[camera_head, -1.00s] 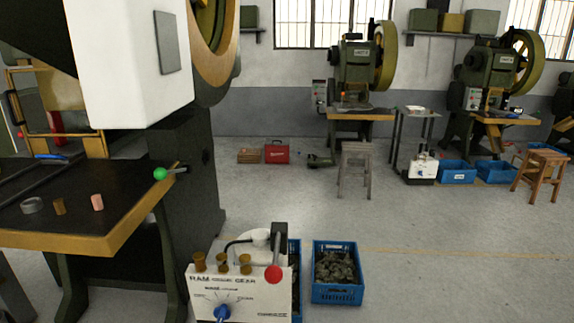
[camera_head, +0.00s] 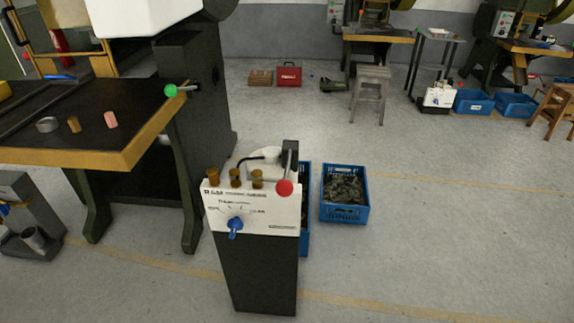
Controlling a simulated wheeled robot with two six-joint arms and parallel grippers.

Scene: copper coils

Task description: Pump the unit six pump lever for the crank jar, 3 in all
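A pump lever with a red ball knob (camera_head: 285,187) stands on the right side of a white-topped lubricator unit (camera_head: 253,212) in the middle of the head view. The unit sits on a dark pedestal and has several brass caps along its top edge and a blue selector knob (camera_head: 235,226) on its front. A white jar-like part (camera_head: 265,163) with a black hose sits behind the panel. I cannot read a unit number. Neither of my grippers shows in this view.
A press table (camera_head: 120,157) with a green-knobbed lever (camera_head: 171,90) stands left of the unit. A blue crate (camera_head: 345,194) of dark parts is just right of it. A stool (camera_head: 371,92) and red case (camera_head: 289,75) are farther back.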

